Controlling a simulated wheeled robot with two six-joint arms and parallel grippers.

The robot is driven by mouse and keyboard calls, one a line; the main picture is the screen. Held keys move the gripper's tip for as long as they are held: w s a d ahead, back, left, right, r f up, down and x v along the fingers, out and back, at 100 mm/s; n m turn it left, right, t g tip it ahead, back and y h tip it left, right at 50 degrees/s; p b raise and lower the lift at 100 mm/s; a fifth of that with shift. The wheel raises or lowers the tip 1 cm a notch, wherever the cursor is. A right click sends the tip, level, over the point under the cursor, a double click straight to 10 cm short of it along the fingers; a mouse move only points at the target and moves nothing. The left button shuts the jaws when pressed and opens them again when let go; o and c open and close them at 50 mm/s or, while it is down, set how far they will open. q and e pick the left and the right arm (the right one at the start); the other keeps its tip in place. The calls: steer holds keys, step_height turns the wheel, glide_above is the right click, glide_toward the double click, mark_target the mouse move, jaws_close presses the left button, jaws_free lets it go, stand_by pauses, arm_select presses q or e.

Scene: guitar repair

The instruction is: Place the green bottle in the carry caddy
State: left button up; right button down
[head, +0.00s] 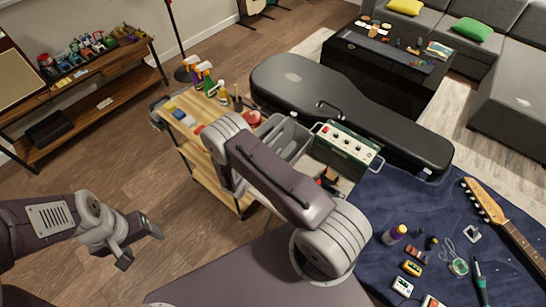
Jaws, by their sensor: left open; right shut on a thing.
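The grey open-topped carry caddy (299,157) stands at the end of the wooden cart, partly covered by my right arm. I cannot clearly make out the green bottle; several bottles stand at the cart's far end, and part of the cart is behind my arm. My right arm reaches up across the middle of the view to the cart. Its gripper is hidden behind the arm links. My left gripper (139,244) is open and empty over the wood floor, at lower left, well away from the cart.
The wooden cart (190,127) also carries spray bottles (205,78). A green control box (346,145) stands right of the caddy. A black guitar case (370,112) lies behind. The blue-covered bench (375,205) holds a guitar and small items. Floor at left is clear.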

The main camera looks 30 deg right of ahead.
step_height(320, 180, down, 4)
steer(key=shift+r, duration=0.1)
steer(key=c, duration=1.5)
jaws_free()
